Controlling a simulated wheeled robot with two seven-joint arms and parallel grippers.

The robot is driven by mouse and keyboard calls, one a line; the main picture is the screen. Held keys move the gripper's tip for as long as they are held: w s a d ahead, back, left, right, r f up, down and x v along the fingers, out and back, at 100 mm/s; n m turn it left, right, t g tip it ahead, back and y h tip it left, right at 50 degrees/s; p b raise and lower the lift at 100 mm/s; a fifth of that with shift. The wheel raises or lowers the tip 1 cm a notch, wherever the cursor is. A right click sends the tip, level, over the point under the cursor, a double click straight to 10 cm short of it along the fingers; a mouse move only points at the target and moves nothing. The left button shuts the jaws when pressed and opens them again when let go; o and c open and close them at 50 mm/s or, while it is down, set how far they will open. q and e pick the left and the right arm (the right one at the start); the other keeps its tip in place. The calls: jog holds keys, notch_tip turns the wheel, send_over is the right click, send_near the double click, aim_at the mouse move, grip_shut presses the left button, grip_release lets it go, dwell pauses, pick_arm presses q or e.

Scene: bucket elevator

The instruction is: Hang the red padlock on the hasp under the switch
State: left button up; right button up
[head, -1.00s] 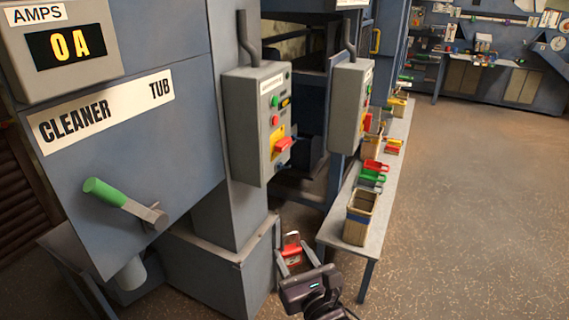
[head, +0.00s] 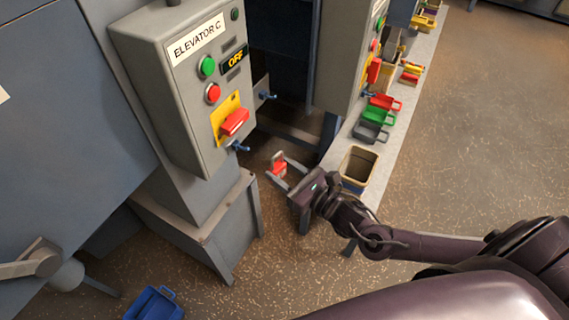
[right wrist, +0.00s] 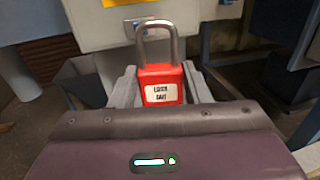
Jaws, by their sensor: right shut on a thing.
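The red padlock (head: 279,169) is held between the fingers of my right gripper (head: 282,172), in front of and below the Elevator C box. In the right wrist view the padlock (right wrist: 161,88) is upright, its silver shackle up and its white label facing the camera. The red switch (head: 235,121) sits on a yellow plate on the front of the box. The blue hasp (head: 240,147) sticks out just under it, apart from the padlock. My left gripper is not in view.
The grey Elevator C box (head: 180,90) shows OFF. To the right, a bench (head: 408,95) carries an open bin (head: 358,165) and several coloured padlock-like pieces (head: 378,117). A blue tub (head: 154,304) lies on the floor. Open floor is at the right.

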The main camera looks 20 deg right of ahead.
aim_at(269, 169)
jog(key=shift+a, duration=0.4)
jog(key=shift+w+a+b, duration=0.45)
jog(key=shift+w, duration=0.05)
jog(key=shift+b+x, duration=0.35)
jog(key=shift+x, duration=0.55)
jog(key=shift+w+a+b, duration=0.3)
jog(key=shift+w+a, duration=0.3)
jog(key=shift+w, duration=0.05)
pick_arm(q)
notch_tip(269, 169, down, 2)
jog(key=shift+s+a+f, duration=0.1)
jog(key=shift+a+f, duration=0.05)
pick_arm(e)
jog(key=shift+w, duration=0.1)
jog(key=shift+a+r, duration=0.15)
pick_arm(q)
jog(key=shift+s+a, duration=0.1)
pick_arm(e)
jog(key=shift+w+a, duration=0.1)
jog(key=shift+w, duration=0.15)
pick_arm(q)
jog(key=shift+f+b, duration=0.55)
pick_arm(e)
jog(key=shift+w+a, duration=1)
jog(key=shift+w, duration=0.2)
